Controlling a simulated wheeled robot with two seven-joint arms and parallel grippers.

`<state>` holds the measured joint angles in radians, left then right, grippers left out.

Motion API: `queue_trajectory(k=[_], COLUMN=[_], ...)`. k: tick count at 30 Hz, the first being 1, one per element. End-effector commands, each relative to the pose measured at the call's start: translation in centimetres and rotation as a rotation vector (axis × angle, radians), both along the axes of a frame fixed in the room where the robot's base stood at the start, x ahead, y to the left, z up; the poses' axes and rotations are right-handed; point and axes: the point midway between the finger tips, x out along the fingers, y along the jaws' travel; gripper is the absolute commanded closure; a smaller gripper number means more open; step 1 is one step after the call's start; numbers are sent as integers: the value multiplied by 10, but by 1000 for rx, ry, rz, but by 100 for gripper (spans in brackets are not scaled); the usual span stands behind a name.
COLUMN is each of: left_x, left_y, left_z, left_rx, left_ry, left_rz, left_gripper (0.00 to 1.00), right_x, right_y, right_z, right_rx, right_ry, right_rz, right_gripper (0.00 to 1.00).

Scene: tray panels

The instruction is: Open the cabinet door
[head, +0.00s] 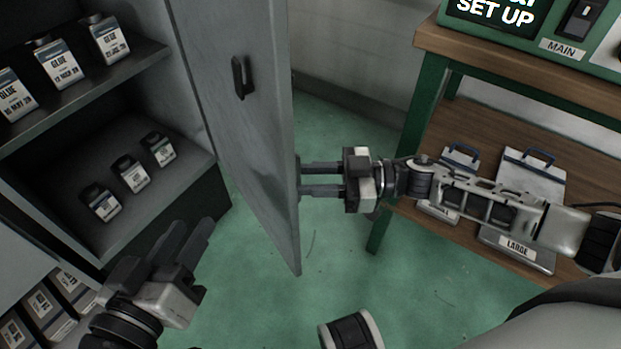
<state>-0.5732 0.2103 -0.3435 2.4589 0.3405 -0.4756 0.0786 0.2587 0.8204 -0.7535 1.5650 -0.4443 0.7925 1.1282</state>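The grey cabinet door (235,130) stands open in the head view, swung out from the cabinet (105,85), whose shelves are exposed. A dark handle (240,78) is on the upper part of the door's visible face. My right gripper (303,179) comes in from the right with its two fingers apart and nothing between them. Its fingertips are at the door's right edge; I cannot tell whether they touch it. My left gripper (194,236) is at the lower left, in front of the cabinet, with its fingers slightly apart and empty. Neither gripper is on the handle.
Several glue bottles (58,64) stand on the upper shelf, and small dark-capped bottles (131,174) stand below. A green-legged workbench (470,55) at right holds metal tray panels (530,178) on its lower shelf. Green floor (260,300) is clear beneath the door.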

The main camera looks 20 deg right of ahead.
Motion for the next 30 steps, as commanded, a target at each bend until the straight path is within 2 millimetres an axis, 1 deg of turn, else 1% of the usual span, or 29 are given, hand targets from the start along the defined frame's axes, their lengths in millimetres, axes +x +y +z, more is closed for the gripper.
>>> queue_trajectory(k=[9,10,11,12,13,17,19,25,27,30], left_x=[1,1,1,1,2,2,2,1,1,1], left_y=[0,0,0,0,0,0,0,-1,-1,-2], left_z=[7,7,8,8,8,8,7,4,4,5], left_rx=[-10,-10,-10,-11,-10,-11,-11,-25,-30,-33], left_ry=[-15,-16,-17,-18,-19,-19,-20,-14,-13,-13], left_rz=[2,1,1,2,2,2,1,-2,-2,-3], left_gripper=[64,64,64,64,64,64,64,64,64,64], right_x=[1,1,1,1,1,1,3,18,21,22], right_y=[3,3,3,3,3,3,-1,-29,-34,-36], right_z=[0,0,0,0,0,0,-1,-2,-1,0], right_rx=[0,0,0,0,0,0,-1,-4,-3,-2], right_ry=[1,1,1,1,1,1,0,0,0,1], right_rz=[-1,-1,-1,-1,-1,-1,-1,-5,-4,-5], right_gripper=[68,74,82,93,100,100,100,100,100,100])
